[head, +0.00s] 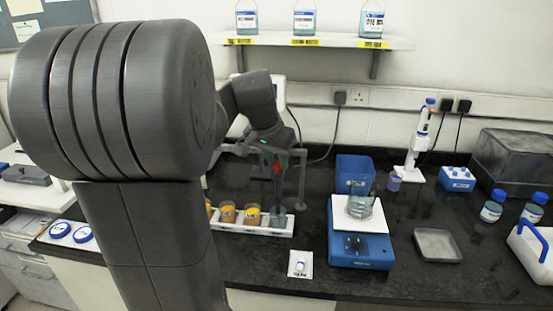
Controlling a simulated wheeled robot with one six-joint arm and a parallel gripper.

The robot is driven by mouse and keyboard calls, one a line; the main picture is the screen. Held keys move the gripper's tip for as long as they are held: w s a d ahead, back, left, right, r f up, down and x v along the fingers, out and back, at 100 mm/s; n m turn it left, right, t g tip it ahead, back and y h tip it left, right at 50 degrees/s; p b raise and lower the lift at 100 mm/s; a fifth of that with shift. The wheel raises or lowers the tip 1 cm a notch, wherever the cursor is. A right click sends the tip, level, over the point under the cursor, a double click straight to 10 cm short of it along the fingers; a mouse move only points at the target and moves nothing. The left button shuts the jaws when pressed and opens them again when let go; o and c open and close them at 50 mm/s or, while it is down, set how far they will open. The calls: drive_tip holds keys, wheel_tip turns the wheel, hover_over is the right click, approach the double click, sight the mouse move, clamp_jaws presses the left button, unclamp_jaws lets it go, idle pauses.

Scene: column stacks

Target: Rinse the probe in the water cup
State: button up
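My gripper (277,168) is over the right end of a white rack, small and partly hidden by its own wrist. Whether its fingers are shut on anything is too small to tell. Below it a dark upright shape, possibly the probe (278,190), reaches down toward a clear cup (277,220) with bluish-grey contents, possibly the water cup. I cannot tell whether its tip is inside the cup or behind it. The white rack (262,232) also holds cups with orange contents (251,216) to the left. My large arm link hides the rack's left end.
A blue stirrer (360,252) with a glass beaker (360,207) stands right of the rack. A small white packet (300,263) lies in front.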

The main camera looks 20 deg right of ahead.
clamp_jaws()
wheel_tip(320, 180, up, 6)
drive_tip(key=p, duration=0.4)
drive_tip(key=shift+r, duration=0.15)
drive_tip(key=shift+w, duration=0.1)
drive_tip(key=shift+r, duration=0.1)
drive_tip(key=o, duration=0.8)
unclamp_jaws()
drive_tip(key=v, duration=1.3)
drive_tip(key=shift+r, duration=0.35)
